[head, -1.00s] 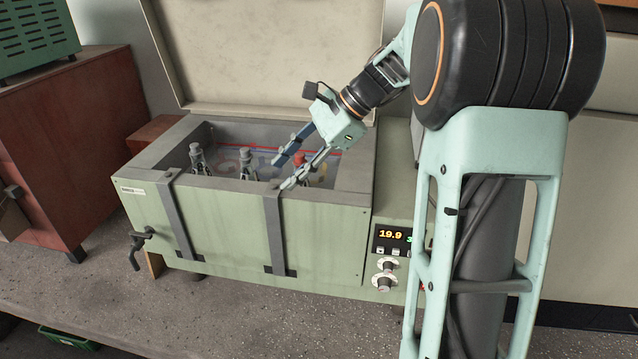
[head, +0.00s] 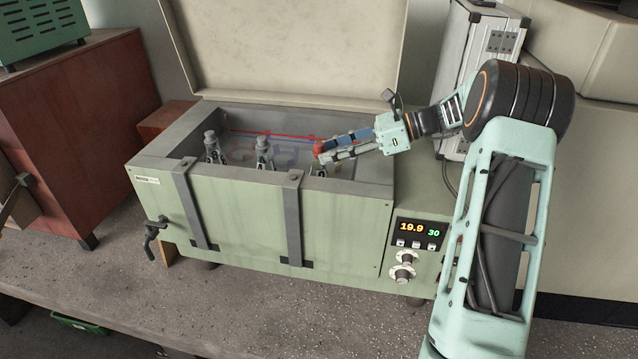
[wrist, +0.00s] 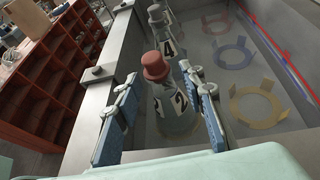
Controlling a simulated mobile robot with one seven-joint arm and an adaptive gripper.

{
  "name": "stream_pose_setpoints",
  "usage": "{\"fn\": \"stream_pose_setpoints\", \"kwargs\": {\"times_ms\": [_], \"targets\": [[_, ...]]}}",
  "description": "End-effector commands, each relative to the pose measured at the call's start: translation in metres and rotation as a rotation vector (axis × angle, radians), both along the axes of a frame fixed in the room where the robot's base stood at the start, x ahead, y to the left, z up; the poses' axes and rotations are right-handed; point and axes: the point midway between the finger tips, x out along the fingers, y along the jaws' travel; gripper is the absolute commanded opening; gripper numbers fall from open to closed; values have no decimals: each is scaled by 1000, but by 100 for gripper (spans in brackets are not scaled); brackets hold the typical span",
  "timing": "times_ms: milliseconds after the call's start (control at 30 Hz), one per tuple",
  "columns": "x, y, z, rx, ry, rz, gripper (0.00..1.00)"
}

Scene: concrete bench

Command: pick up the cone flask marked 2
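The cone flask marked 2 (wrist: 172,107) stands in the bath with a red stopper (wrist: 155,66). In the wrist view it sits between the two fingers of my gripper (wrist: 162,88), which are apart on either side of it. Gaps show between the fingers and the glass. In the head view the red stopper (head: 318,147) shows at the tips of my gripper (head: 328,150), which reaches in from the right. The flask's lower part is mostly hidden by the bath's front wall.
Two grey-stoppered flasks (head: 212,147) (head: 264,151) stand to the left in the open bath (head: 290,222). A strap (head: 293,225) crosses the front wall near the flask. Coloured rings, one yellow (wrist: 258,107), lie on the bath floor to the right in the wrist view. The raised lid (head: 290,50) stands behind.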

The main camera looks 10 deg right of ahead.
Motion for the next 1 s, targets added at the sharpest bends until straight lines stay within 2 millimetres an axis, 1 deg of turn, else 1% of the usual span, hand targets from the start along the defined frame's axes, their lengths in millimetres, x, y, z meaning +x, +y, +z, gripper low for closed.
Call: {"fn": "stream_pose_setpoints", "kwargs": {"times_ms": [33, 100, 200, 300, 500, 833, 1000], "targets": [[4, 9, 1, 2, 1, 4, 37], [8, 18, -3, 1, 1, 4, 37], [11, 27, -8, 0, 1, 3, 37], [12, 31, -11, -1, 0, 1, 37], [12, 32, -12, -1, -1, 0, 37], [12, 31, -11, -2, 0, 0, 1], [12, 31, -11, -2, 0, 0, 0]]}}
